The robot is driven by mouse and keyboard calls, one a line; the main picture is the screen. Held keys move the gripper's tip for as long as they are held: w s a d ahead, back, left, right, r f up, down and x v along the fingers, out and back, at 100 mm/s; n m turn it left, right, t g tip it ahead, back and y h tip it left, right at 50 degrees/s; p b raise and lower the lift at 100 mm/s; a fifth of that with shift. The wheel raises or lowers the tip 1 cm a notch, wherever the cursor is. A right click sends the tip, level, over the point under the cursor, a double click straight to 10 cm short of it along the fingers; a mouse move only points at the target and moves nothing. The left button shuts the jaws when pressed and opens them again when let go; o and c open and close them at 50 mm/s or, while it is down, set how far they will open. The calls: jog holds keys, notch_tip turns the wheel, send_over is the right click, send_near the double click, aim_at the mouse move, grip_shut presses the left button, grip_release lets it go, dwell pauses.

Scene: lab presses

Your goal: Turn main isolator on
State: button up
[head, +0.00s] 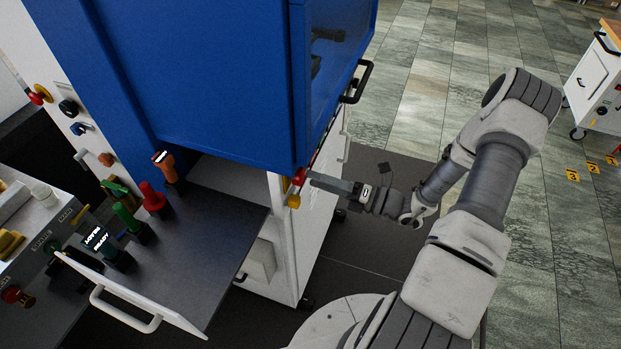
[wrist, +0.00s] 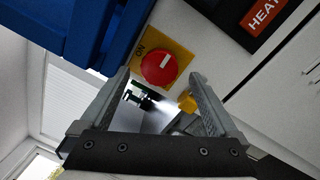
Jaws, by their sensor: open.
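The main isolator is a red round knob (wrist: 159,68) on a yellow plate (wrist: 180,52), fixed to the white side panel of the blue machine. A white mark shows on the knob, and dark lettering on the plate reads "ON". In the head view the red knob (head: 299,176) sits under the blue housing's lower corner. My gripper (wrist: 160,85) is open, its two fingers reaching towards the knob, one on each side in the picture. It also shows in the head view (head: 312,181), close to the knob. I cannot tell whether a finger touches it. Nothing is between the fingers for certain.
A small yellow part (wrist: 187,102) sits beside the right finger. A red "HEAT" label (wrist: 264,12) is on a dark plate above right. The blue housing (head: 220,70) overhangs the knob. A dark shelf (head: 190,240) with coloured handles stands left.

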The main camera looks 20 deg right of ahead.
jog(key=b+v, duration=0.2)
jog(key=v, duration=1.2)
jog(key=shift+s+d+b, duration=0.3)
jog(key=shift+f, duration=0.1)
jog(key=s+a+r+n+g+h, duration=0.3)
jog(key=a+r+n+g+h, duration=0.65)
jog(key=n, duration=1.05)
jog(key=s+a+r+n+t+h, duration=0.2)
jog(key=s+r+n, duration=0.1)
jog(key=r+n, duration=0.5)
jog(key=s+a+r+n+t+h, duration=0.2)
jog(key=s+a+r+n+h, duration=0.1)
jog(key=r+n, duration=0.4)
jog(key=shift+s+r+n+h, duration=0.35)
jog(key=shift+s+r+n, duration=0.05)
jog(key=shift+n, duration=1.1)
